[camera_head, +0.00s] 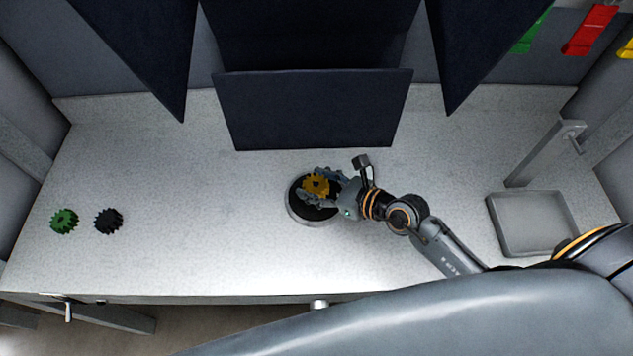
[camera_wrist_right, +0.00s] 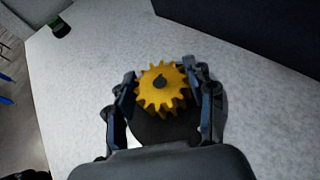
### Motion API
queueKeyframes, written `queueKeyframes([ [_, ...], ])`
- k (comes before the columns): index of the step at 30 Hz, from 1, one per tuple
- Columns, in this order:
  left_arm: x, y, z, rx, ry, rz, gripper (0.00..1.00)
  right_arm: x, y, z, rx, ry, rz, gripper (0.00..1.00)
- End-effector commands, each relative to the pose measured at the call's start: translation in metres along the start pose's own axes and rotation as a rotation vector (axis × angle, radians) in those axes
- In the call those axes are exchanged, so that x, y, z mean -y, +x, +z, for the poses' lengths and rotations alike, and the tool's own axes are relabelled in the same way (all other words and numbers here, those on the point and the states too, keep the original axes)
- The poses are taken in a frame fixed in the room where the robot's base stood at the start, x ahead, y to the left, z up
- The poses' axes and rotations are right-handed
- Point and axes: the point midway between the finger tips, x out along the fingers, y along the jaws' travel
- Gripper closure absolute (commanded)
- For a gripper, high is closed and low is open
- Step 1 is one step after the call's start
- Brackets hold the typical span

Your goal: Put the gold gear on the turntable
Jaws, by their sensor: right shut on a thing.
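The gold gear (camera_head: 316,184) is at the turntable in the middle of the table. It also shows in the right wrist view (camera_wrist_right: 161,88), lying flat between my fingers. The turntable (camera_head: 309,216) is a round black disc with a light rim, partly hidden under the gear and gripper. My right gripper (camera_head: 319,186) is shut on the gear, with one finger on each side of it. In the right wrist view the black disc lies below the gear; I cannot tell whether the gear touches it. My left gripper is not in view.
A green gear (camera_head: 64,221) and a black gear (camera_head: 108,221) lie at the left of the table. A grey tray (camera_head: 493,222) and a grey stand (camera_head: 541,150) are at the right. A dark panel (camera_head: 313,108) stands behind the turntable. The table between the gears and turntable is clear.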

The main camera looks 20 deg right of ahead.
Motion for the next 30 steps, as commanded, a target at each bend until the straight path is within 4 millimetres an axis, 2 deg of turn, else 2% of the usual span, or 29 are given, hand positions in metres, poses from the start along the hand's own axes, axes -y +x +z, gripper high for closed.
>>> queueKeyframes([
  [1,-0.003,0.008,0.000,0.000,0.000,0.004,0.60,0.000,0.004,-0.007,0.004,-0.001,-0.001,1.00],
  [6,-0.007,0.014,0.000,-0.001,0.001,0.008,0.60,0.000,0.007,-0.015,0.004,-0.001,0.000,1.00],
  [30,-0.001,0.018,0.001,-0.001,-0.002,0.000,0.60,0.001,0.010,-0.022,0.004,0.000,-0.001,1.00],
])
